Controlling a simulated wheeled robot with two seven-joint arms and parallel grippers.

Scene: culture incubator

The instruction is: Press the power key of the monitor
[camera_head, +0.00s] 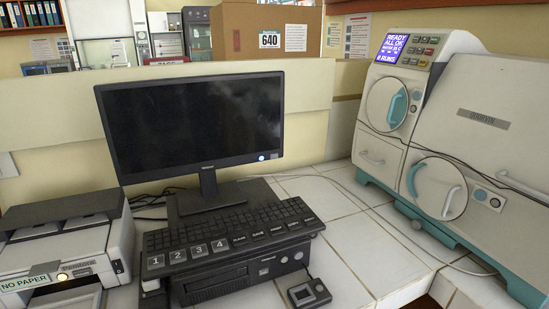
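The monitor (195,125) stands on the tiled desk left of centre, with a dark, blank screen facing me. A small lit blue-white round key (262,158) sits at the lower right of its bezel, with a small dark mark beside it. Neither of my grippers shows in the head view.
A black keyboard (235,226) lies on a dark desktop unit (240,277) before the monitor. A printer (65,255) labelled "NO PAPER" stands at the left. A large white-and-teal machine (480,130) fills the right. Tiles (340,215) between are mostly clear, crossed by a cable.

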